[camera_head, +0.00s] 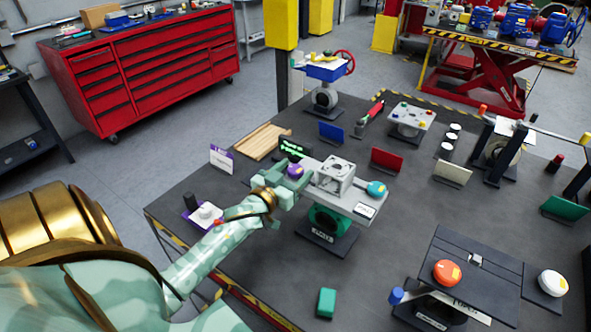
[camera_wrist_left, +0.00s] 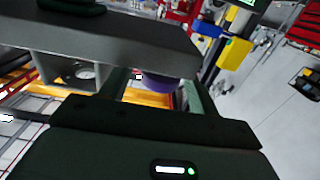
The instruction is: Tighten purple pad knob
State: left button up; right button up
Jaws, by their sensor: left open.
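The purple knob (camera_head: 295,170) sits at the left end of a light grey valve actuator body (camera_head: 335,178) on the table. The actuator stands on a green valve (camera_head: 328,220) with a dark base, and a teal knob (camera_head: 376,188) is at its right end. My left gripper (camera_head: 293,178) is at the purple knob, open. My right gripper is not in view.
A green block (camera_head: 326,302) lies in front. A dark fixture with an orange knob (camera_head: 447,272) and a white knob (camera_head: 552,283) stands at right. Table between them is clear.

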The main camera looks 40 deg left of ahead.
pick_arm(q)
jog(key=shift+w, duration=0.55)
jog(key=c, duration=1)
jog(key=shift+o, duration=0.2)
